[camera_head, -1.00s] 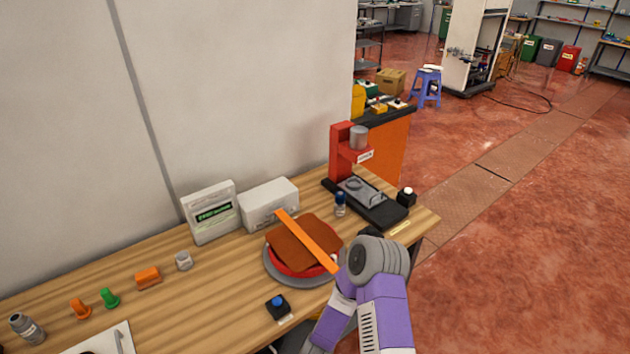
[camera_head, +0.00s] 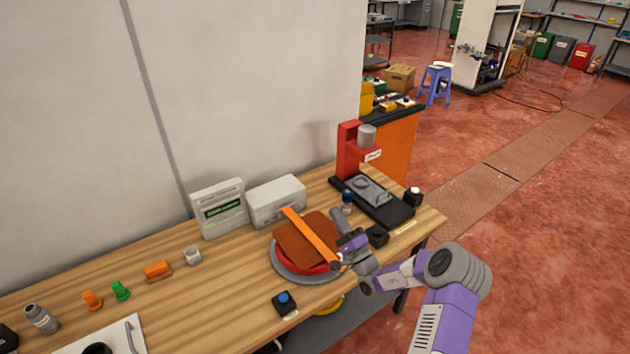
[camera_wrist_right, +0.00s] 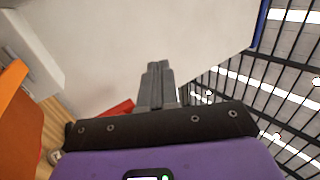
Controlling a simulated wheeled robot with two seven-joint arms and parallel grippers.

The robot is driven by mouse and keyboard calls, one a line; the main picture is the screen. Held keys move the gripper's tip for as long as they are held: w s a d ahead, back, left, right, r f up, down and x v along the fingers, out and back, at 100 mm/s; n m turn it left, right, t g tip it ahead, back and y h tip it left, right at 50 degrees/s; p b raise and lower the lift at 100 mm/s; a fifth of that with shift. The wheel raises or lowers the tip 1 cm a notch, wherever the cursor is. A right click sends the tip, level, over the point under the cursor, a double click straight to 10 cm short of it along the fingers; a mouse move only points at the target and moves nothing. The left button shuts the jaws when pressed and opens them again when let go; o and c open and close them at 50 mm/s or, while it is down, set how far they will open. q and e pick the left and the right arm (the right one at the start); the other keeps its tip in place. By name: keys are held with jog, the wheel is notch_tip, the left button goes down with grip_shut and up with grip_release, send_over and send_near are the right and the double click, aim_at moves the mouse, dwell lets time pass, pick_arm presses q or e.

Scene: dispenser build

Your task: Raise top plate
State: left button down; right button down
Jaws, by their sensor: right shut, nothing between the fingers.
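A brown square plate (camera_head: 297,243) lies tilted on a red round piece (camera_head: 312,271), which sits on a grey round base (camera_head: 284,273) on the wooden bench. An orange strip (camera_head: 310,235) lies across the brown plate, and an orange edge shows at the left of the right wrist view (camera_wrist_right: 10,90). I cannot tell which piece is the top plate. My right gripper (camera_head: 338,217) is just right of the stack. Its grey fingers are shut and empty, also in the right wrist view (camera_wrist_right: 157,70). My left gripper is out of view.
A red press (camera_head: 347,150) with a black base stands at the back right of the bench. Two white boxes (camera_head: 218,207) (camera_head: 276,200) stand behind the stack by the wall. A blue-topped button (camera_head: 284,302) is in front. Small orange and green parts lie left.

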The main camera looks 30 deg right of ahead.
jog(key=x, duration=1.2)
jog(key=shift+w+a+p, duration=0.2)
jog(key=shift+w+p, duration=0.15)
jog(key=shift+p, duration=0.05)
jog(key=shift+r, duration=0.1)
dwell(0.8)
